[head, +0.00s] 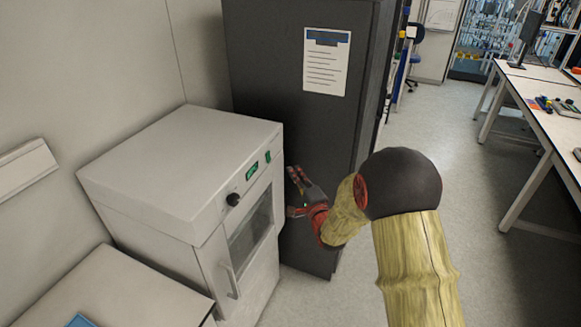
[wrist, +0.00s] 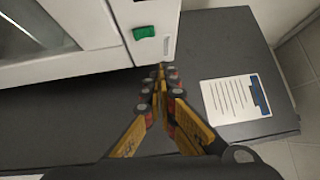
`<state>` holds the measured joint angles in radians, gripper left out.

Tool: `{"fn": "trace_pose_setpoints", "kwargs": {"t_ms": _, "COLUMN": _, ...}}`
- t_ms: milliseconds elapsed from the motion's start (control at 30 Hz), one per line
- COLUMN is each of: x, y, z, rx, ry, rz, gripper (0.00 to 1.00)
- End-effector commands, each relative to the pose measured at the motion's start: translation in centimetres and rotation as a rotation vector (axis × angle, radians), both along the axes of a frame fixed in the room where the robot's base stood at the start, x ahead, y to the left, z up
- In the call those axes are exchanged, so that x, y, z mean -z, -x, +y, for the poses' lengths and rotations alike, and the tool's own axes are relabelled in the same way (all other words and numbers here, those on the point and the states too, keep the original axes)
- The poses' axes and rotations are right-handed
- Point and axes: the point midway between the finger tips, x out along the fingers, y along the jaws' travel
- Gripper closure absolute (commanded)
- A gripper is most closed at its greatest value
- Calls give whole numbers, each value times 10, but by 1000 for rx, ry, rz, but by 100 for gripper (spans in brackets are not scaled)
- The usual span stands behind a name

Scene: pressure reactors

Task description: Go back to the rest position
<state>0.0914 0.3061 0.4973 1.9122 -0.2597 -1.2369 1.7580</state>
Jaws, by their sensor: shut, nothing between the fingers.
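My gripper (head: 297,178) is at the right front edge of a white box-shaped unit, in front of a dark grey cabinet. In the wrist view my gripper (wrist: 160,72) is shut and empty, its yellow and black fingers meeting at the tips. The fingertips appear close to the white unit's edge; I cannot tell whether they touch it. My arm, in a yellowish cover with a dark elbow, reaches in from the lower right of the head view.
The white unit (head: 180,160) has a black knob, green switches and a windowed door with a handle. The dark cabinet (head: 270,70) bears a paper sheet (head: 326,62), also in the wrist view (wrist: 236,99). Benches (head: 530,90) stand right. Floor (head: 430,125) between is clear.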

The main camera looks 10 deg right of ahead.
Motion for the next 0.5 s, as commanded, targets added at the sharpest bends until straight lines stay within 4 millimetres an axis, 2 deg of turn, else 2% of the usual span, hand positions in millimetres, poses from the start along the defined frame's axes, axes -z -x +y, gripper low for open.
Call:
{"fn": "trace_pose_setpoints", "kwargs": {"t_ms": 200, "x": -1, "y": 15, "z": -3, "rx": 1, "ry": 0, "rz": 0, "gripper": 100}}
{"fn": "trace_pose_setpoints", "kwargs": {"t_ms": 500, "x": -1, "y": 16, "z": -3, "rx": 1, "ry": 0, "rz": 0, "gripper": 100}}
